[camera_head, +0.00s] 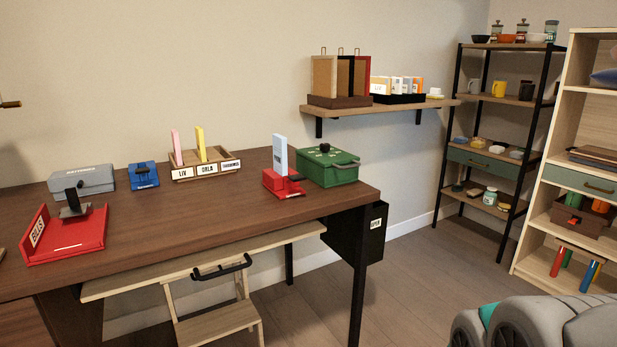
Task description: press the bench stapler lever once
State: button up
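I cannot tell for sure which thing is the bench stapler. A small blue device (143,175) with a dark part on its front sits at the back of the brown desk (150,235). A red block-like device (283,184) with a dark part on top stands near the desk's right end, with a pale blue upright slab (280,155) at it. A dark grey angled piece (73,204) stands at the red tray (75,243) marked "BILLS". No lever is clearly seen being pressed. My gripper is not in view; grey rounded parts of my arm fill the lower right corner.
A wall shelf (380,107) and shelving units are to the right. Floor between is clear.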

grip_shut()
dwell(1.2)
